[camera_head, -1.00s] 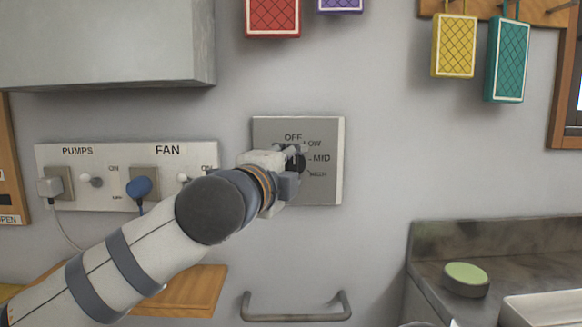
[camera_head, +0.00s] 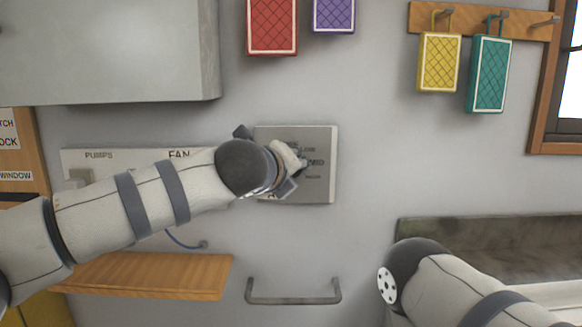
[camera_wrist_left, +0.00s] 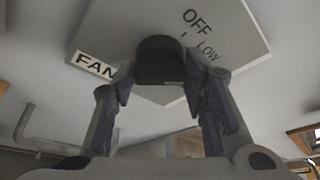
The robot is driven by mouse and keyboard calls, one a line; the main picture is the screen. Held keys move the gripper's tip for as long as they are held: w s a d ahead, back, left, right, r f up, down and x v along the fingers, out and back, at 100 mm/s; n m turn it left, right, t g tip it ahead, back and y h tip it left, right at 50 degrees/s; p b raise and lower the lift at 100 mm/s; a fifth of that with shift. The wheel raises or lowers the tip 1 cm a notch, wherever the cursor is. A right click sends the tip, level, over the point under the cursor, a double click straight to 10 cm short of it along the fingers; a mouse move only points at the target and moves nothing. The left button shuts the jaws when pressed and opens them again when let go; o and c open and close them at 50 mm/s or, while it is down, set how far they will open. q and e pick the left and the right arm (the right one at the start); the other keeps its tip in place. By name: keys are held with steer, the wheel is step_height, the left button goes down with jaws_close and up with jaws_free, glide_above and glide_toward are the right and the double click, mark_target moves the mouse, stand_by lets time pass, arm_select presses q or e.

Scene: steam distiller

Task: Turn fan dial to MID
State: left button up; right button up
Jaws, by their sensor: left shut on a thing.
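The fan dial is a black knob (camera_wrist_left: 160,60) on a grey square panel (camera_head: 320,187) marked OFF, LOW, MID and HIGH. The panel (camera_wrist_left: 235,35) shows OFF and LOW in the left wrist view. My left gripper (camera_head: 297,163) is at the panel, and its wrist covers the panel's left part. In the left wrist view its two fingers (camera_wrist_left: 160,78) are shut on the knob from both sides. The knob's pointer is hidden, so I cannot tell its setting. My right arm shows at the lower right of the head view; its gripper is not visible.
A white socket panel (camera_head: 120,160) marked PUMPS and FAN is left of the dial, partly behind my left arm. A wooden shelf (camera_head: 150,275) and a metal handle (camera_head: 293,297) lie below. A grey box (camera_head: 110,50) hangs above left. The wall right of the dial is clear.

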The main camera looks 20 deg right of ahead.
arm_select(q)
steer(key=m+y, duration=0.3)
steer(key=m, duration=0.1)
steer(key=shift+d+r, duration=0.1)
steer(key=shift+r, duration=0.05)
stand_by(0.6)
steer(key=o, duration=1.2)
steer(key=shift+c, duration=0.2)
steer(key=v, duration=1.2)
